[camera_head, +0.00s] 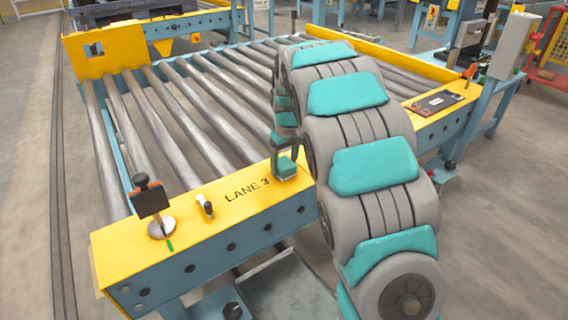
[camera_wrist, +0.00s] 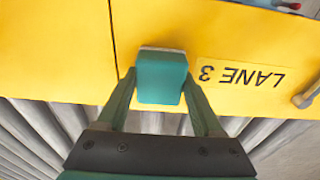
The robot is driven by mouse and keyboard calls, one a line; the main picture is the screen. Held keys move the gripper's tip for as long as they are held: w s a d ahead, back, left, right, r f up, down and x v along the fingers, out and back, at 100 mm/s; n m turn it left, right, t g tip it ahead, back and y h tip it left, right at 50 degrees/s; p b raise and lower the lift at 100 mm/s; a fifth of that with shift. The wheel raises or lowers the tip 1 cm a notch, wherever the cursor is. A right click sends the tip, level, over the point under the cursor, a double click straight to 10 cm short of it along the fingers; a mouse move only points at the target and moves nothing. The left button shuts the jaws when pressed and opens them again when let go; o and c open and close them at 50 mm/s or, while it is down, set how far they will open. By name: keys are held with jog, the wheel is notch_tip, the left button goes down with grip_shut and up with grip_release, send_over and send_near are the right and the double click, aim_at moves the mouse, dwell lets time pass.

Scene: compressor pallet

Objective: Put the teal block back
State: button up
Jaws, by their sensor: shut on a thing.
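The teal block (camera_head: 287,166) is at the near yellow beam (camera_head: 150,262), just right of the "LANE 3" lettering. My gripper (camera_head: 286,158) points down over the beam and is shut on the block. In the wrist view the teal block (camera_wrist: 161,78) sits between the two fingers of my gripper (camera_wrist: 160,88), over the yellow surface. A pale edge shows at its far side. I cannot tell whether the block touches the beam or is slightly above it. My arm hides part of the beam to the right.
Metal rollers (camera_head: 190,115) fill the frame behind the beam. A post with a dark plate (camera_head: 151,200) stands at the beam's left, and a small lever (camera_head: 206,206) is nearer the lettering. A dark flat device (camera_head: 437,102) lies on the beam's right part.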

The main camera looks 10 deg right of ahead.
aim_at(287, 165)
jog(key=o, duration=1.3)
jog(key=shift+f, duration=0.1)
notch_tip(287, 165, up, 12)
jog(key=s+f, duration=0.1)
jog(key=s+f+m+g, duration=0.1)
jog(key=s+f, duration=0.1)
jog(key=s, duration=1.2)
jog(key=s+f+m+g, duration=0.1)
jog(key=s+f+m, duration=0.1)
jog(key=s, duration=1.3)
jog(key=s+f+m+g, duration=0.1)
jog(key=s+f, duration=0.2)
jog(key=s, duration=1.1)
jog(key=shift+s+f+h+b, duration=0.25)
jog(key=shift+f+h+b, duration=0.05)
